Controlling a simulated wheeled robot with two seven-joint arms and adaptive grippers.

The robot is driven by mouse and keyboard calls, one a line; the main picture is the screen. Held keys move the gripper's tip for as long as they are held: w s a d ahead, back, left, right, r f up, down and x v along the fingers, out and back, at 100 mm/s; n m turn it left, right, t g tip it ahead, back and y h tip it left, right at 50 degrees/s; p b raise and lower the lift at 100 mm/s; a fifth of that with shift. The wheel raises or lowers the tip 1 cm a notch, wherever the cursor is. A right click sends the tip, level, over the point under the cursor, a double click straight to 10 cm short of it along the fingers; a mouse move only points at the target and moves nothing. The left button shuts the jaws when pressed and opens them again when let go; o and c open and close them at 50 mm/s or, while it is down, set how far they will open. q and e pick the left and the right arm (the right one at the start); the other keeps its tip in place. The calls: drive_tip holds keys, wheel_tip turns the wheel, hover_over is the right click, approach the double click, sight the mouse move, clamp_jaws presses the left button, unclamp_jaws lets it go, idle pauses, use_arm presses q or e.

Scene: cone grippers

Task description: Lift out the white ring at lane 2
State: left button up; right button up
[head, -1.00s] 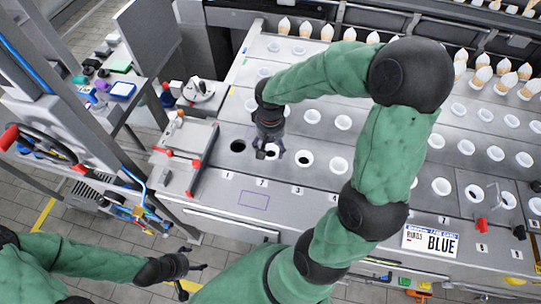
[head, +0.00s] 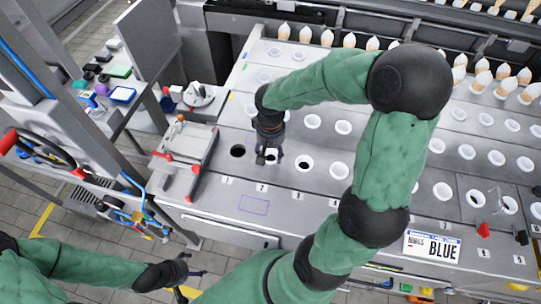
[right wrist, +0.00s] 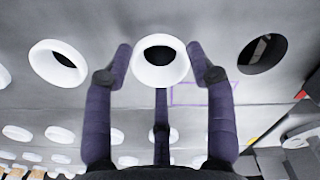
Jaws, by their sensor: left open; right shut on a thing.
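The white ring at lane 2 (right wrist: 160,77) sits between the fingers of my right gripper (right wrist: 160,55), with a dark opening in its middle. In the head view my right gripper (head: 269,155) points down behind the lane 2 label (head: 262,188), shut on the ring and mostly hiding it. I cannot tell whether the ring is clear of the plate. My left gripper (head: 192,268) is open and empty, low at the left, away from the metal counter (head: 300,205).
Lane 1 is a bare dark hole (head: 237,151). The lane 3 ring (head: 304,163) stands close on the other side. More white rings fill the rows behind. Red-handled hardware (head: 190,165) stands at the counter's left end; my right arm crosses over the counter.

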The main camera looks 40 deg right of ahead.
wheel_tip(320, 180, up, 5)
drive_tip(key=p, duration=0.3)
drive_tip(key=shift+f, duration=0.2)
idle(0.4)
